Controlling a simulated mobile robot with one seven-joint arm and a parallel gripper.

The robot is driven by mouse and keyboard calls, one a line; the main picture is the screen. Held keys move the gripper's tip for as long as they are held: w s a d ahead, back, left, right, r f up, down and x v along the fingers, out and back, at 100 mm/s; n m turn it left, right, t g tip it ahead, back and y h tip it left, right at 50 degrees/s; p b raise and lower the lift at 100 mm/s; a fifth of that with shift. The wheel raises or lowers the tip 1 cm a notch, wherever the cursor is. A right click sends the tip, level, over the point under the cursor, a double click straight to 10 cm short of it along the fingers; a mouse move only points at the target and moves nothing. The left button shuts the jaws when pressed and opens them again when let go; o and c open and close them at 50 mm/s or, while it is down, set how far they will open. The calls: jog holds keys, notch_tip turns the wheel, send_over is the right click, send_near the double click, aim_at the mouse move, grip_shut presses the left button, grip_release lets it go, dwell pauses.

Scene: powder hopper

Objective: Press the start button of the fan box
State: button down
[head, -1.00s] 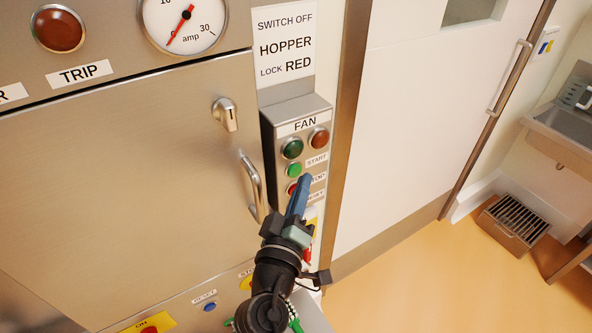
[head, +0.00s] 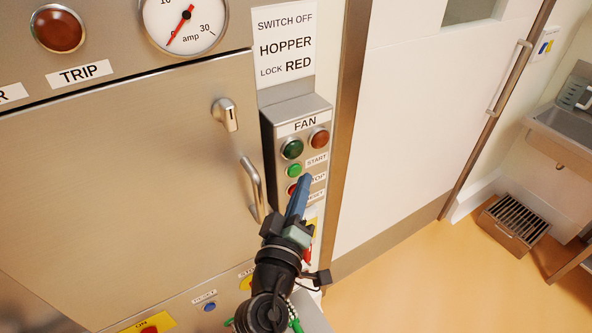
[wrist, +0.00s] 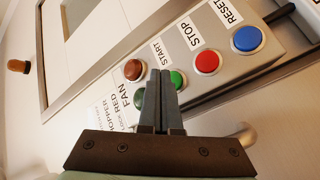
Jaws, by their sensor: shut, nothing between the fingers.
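The grey fan box (head: 269,150) is mounted at the right edge of the steel panel, labelled FAN. Its green start button (head: 294,170) shows in the head view, left of the START label. In the wrist view the start button (wrist: 178,80) is partly covered by a finger. The red stop button (head: 291,188) is partly hidden by my gripper (head: 306,179), which is shut and empty. In the wrist view the fingertips (wrist: 160,73) stand over the box face close to the start button. Contact cannot be told.
The box also carries a green lamp (head: 292,149), a brown-red lamp (head: 319,138) and a blue reset button (wrist: 246,39). A steel door handle (head: 252,188) stands out just left of the box. A white door (head: 410,120) and open floor lie to the right.

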jog(key=shift+w+a, duration=0.1)
jog(key=shift+w, duration=0.05)
jog(key=shift+w+a+b, duration=0.15)
jog(key=shift+w+b, duration=0.1)
jog(key=shift+b, duration=0.05)
jog(key=shift+w+a+b, duration=0.25)
jog(key=shift+w+b, duration=0.05)
dwell(0.8)
jog(key=shift+s, duration=0.1)
jog(key=shift+s+d, duration=0.5)
jog(key=shift+s, duration=0.1)
dwell(0.3)
jog(key=shift+s+d+p, duration=0.35)
jog(key=shift+s+d, duration=0.4)
jog(key=shift+s, duration=0.25)
jog(key=shift+s+d+p, duration=0.3)
jog(key=shift+s+d, duration=0.4)
jog(key=shift+s, duration=0.3)
